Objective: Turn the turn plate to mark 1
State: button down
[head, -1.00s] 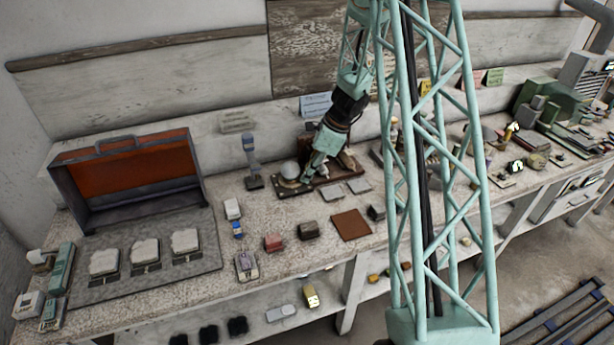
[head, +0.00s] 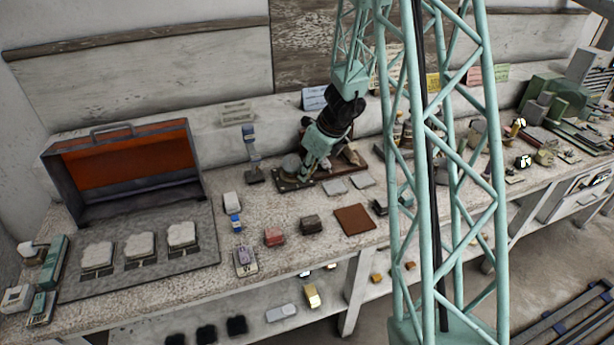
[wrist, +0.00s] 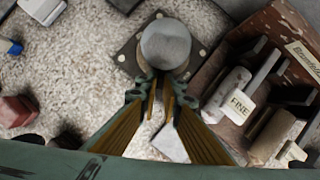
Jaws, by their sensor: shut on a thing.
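The turn plate is a round grey top (head: 291,164) on a dark square base with pale dots, on the bench in the head view. In the wrist view the grey round top (wrist: 166,45) is at the upper middle, over the dark dotted base (wrist: 127,60). My gripper (wrist: 164,80) comes in at the near edge of the round top, its fingers close together and shut on the turn plate at its rim. The exact contact is partly hidden by the fingers. The numbers of the marks are too small to read. In the head view my gripper (head: 306,172) is just right of the round top.
A reddish-brown wooden rack with a block labelled FINE (wrist: 238,103) stands close right of my gripper. Grey flat tiles (head: 334,187) and a brown square (head: 354,219) lie in front. A blue-grey stand (head: 251,155) is to the left. Bare bench shows left of the plate.

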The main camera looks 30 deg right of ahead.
aim_at(297, 182)
jog(key=shift+s+a+m+h+b, duration=0.1)
jog(key=shift+a+m+h+b, duration=0.45)
jog(key=shift+m+b, duration=0.4)
jog(key=shift+s+a+m+h+b, duration=0.1)
jog(key=shift+a+m+h+b, duration=0.4)
jog(key=shift+m, duration=0.75)
jog(key=shift+w+a+m+h+b, duration=0.1)
jog(key=shift+a+m+h+b, duration=0.15)
jog(key=shift+a+m+b, duration=0.55)
jog(key=shift+d+m, duration=0.15)
jog(key=shift+m, duration=0.25)
jog(key=c, duration=2.8)
grip_release()
jog(key=shift+d+p, duration=0.1)
jog(key=shift+p, duration=0.25)
